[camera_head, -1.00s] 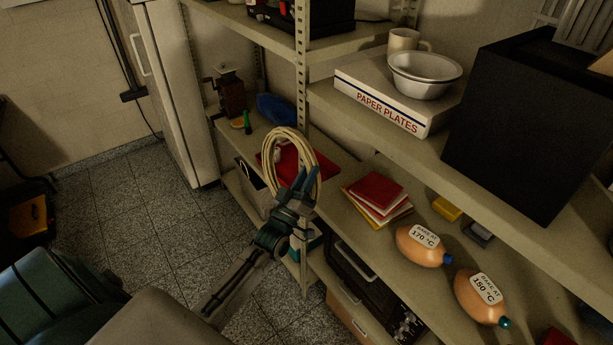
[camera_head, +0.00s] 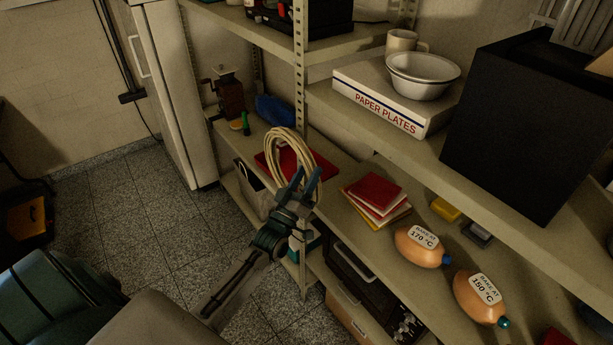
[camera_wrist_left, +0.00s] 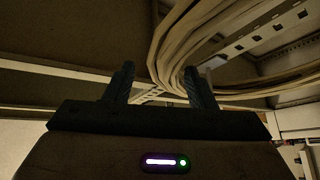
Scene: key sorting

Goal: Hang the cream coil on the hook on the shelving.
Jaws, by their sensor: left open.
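The cream coil (camera_head: 277,136) hangs upright against the shelving's front upright (camera_head: 301,72) in the head view. In the left wrist view the coil (camera_wrist_left: 176,48) runs above my fingers and sweeps off to the right. My left gripper (camera_head: 307,178) is open at the coil's lower right part, with its fingers in front of it. In the wrist view the left gripper (camera_wrist_left: 160,84) has spread fingers; the coil passes close by the right one, and I cannot tell whether they touch. The hook is not clearly seen; the coil's top hides that part of the upright. My right gripper is out of view.
Red and cream books (camera_head: 375,192) and orange flasks (camera_head: 419,247) lie on the middle shelf, right of the gripper. A paper plates box (camera_head: 375,100) is on the shelf above. A coffee grinder (camera_head: 230,97) stands behind left.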

